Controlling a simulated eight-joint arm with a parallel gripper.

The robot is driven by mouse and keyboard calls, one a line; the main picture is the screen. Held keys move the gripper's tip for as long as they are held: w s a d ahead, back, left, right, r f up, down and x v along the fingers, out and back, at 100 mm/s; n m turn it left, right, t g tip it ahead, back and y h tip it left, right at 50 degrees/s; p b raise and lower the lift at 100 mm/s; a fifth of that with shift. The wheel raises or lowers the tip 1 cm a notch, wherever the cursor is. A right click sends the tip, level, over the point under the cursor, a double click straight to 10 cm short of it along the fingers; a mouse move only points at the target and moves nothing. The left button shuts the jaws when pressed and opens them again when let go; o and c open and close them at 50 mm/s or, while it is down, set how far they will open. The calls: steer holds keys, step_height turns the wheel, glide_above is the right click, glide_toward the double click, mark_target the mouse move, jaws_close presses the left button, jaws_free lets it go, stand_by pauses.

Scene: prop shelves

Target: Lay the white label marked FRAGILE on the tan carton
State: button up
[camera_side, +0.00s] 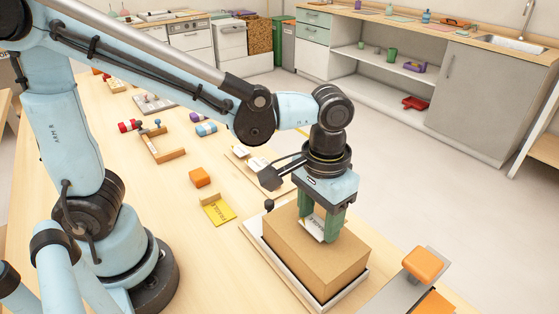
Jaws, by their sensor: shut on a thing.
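The tan carton (290,247) stands on a pale tray or plate (262,243) near the table's right edge. My gripper (318,230) points down over the carton's top, its green fingers shut on a white label (311,228). The label has dark print that is too small to read, and the fingers partly hide it. It is at or just above the carton's top; I cannot tell whether it touches.
An orange block (201,177) lies behind the yellow label. A white card (257,164) lies behind my gripper. A grey plate with an orange block (424,264) is right of the carton. A wooden frame (163,145) and several small items lie farther back.

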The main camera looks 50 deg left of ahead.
steer(key=o, duration=1.1)
steer(key=shift+r, duration=0.1)
steer(key=shift+r, duration=2.9)
steer(key=a+t, duration=0.2)
steer(key=a, duration=0.3)
steer(key=a+f+t, duration=0.1)
steer(key=a+t, duration=0.1)
steer(key=a, duration=0.3)
steer(key=a+t, duration=0.3)
steer(key=a, duration=0.2)
steer(key=shift+s+f, duration=0.4)
